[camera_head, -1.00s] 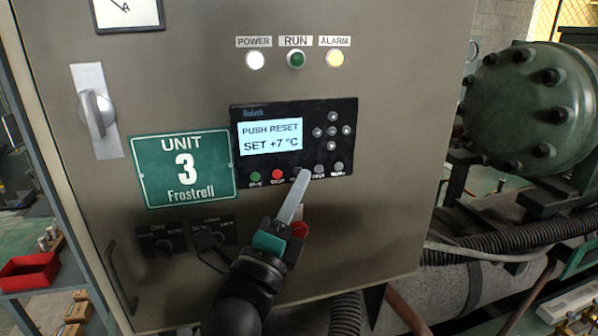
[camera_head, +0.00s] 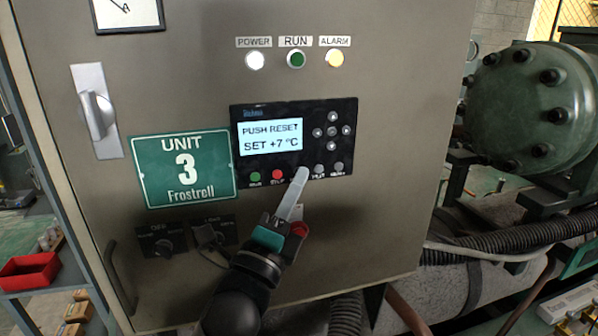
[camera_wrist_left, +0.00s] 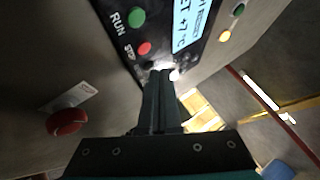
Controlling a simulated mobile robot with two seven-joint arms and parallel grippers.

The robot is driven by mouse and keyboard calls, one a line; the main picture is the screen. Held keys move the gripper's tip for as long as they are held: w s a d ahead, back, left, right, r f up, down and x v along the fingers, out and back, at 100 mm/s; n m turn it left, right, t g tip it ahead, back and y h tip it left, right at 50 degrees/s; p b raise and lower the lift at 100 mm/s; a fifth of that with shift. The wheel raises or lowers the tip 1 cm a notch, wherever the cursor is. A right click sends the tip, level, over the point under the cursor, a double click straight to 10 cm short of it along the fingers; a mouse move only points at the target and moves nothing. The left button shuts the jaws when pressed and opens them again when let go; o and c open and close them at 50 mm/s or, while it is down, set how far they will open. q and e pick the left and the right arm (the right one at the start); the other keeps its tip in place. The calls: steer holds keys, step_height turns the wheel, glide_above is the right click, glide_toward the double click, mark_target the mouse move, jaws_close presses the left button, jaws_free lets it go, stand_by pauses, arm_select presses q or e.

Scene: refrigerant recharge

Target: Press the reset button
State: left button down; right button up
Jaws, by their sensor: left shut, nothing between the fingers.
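The dark control panel (camera_head: 240,150) on the cabinet has a lit display (camera_head: 271,137) reading "PUSH RESET" and "SET +7 °C". A row of small buttons runs below it: a green one (camera_head: 255,179), a red one (camera_head: 278,175), and grey ones (camera_head: 319,170) further right. My left gripper (camera_head: 302,174) is shut and empty, its tips at the row just right of the red button. The tips hide the button there and its label, so I cannot tell if they touch it. In the left wrist view the tips (camera_wrist_left: 160,76) are close to the row's lower edge.
A red mushroom button (camera_head: 299,229) sticks out beside my left wrist. Two dark rotary switches (camera_head: 163,246) sit lower left. The alarm lamp (camera_head: 335,58) glows amber and the power lamp (camera_head: 255,60) white. Pipes and a green compressor (camera_head: 525,105) stand right.

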arm_select(q)
steer(key=shift+w+a, duration=0.1)
steer(key=shift+w, duration=0.2)
steer(key=shift+s, duration=0.2)
stand_by(0.4)
steer(key=shift+s+d, duration=0.25)
steer(key=shift+s, duration=0.3)
steer(key=shift+s, duration=0.1)
steer(key=s, duration=0.1)
steer(key=s+d, duration=0.1)
steer(key=s, duration=0.2)
steer(key=shift+s+d+p, duration=0.25)
steer(key=shift+s+p, duration=0.05)
steer(key=shift+p, duration=0.1)
